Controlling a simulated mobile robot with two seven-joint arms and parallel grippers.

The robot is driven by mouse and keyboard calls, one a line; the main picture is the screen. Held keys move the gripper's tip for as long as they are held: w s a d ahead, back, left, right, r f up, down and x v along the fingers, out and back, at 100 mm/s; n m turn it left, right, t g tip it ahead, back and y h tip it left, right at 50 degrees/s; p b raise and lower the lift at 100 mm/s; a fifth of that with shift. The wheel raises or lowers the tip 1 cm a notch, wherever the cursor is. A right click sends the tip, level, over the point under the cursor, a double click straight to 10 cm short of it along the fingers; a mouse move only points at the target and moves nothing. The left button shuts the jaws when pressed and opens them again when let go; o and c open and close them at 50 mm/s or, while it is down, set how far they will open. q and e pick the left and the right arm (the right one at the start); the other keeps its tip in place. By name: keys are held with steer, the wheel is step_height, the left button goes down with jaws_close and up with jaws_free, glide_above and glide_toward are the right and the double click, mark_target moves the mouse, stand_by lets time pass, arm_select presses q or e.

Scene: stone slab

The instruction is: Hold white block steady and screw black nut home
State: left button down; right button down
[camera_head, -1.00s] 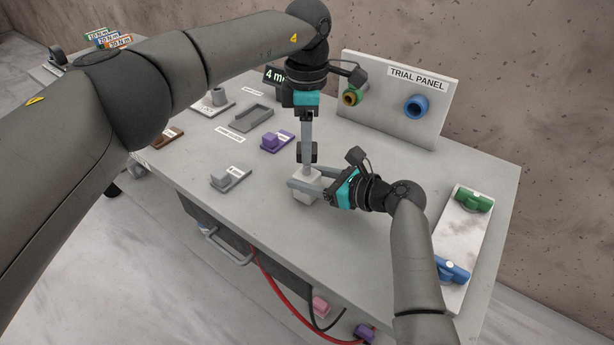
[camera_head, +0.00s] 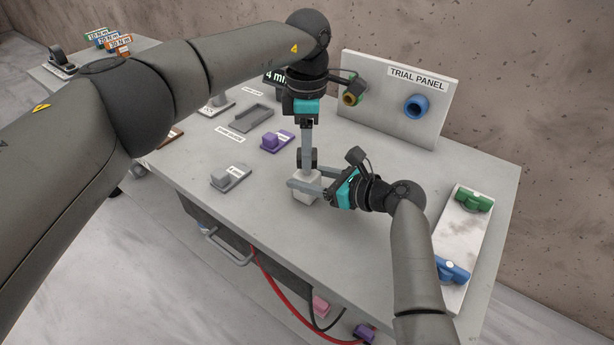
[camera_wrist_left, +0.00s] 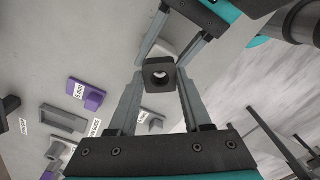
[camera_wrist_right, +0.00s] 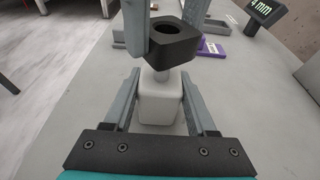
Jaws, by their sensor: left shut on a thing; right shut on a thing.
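The white block (camera_head: 306,187) stands on the table, and my right gripper (camera_head: 305,188) is shut on it from the right. In the right wrist view the block (camera_wrist_right: 160,104) is upright between the fingers, with a pale round stud on top. My left gripper (camera_head: 307,160) points down from above, shut on the black nut (camera_head: 314,158). The nut is a square block with a round hole; it also shows in the left wrist view (camera_wrist_left: 159,84) and right wrist view (camera_wrist_right: 172,45). It sits over the stud, whose lower part shows below it. How far the stud enters is hidden.
A purple block on a holder (camera_head: 277,141) and a grey one (camera_head: 231,177) lie left of the grippers. The trial panel (camera_head: 394,98) stands behind. A pale plate (camera_head: 461,232) with green and blue parts is at right. The front tabletop is clear.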

mark_target(307, 181)
arm_select(q)
steer(key=shift+f, duration=0.4)
steer(key=shift+f, duration=0.4)
steer(key=shift+f, duration=0.25)
stand_by(0.6)
steer(key=shift+f, duration=0.35)
steer(key=shift+r+m, duration=0.1)
steer(key=shift+m, duration=2.1)
steer(key=shift+m, duration=2.4)
steer(key=shift+m, duration=2.3)
steer(key=shift+m, duration=2.1)
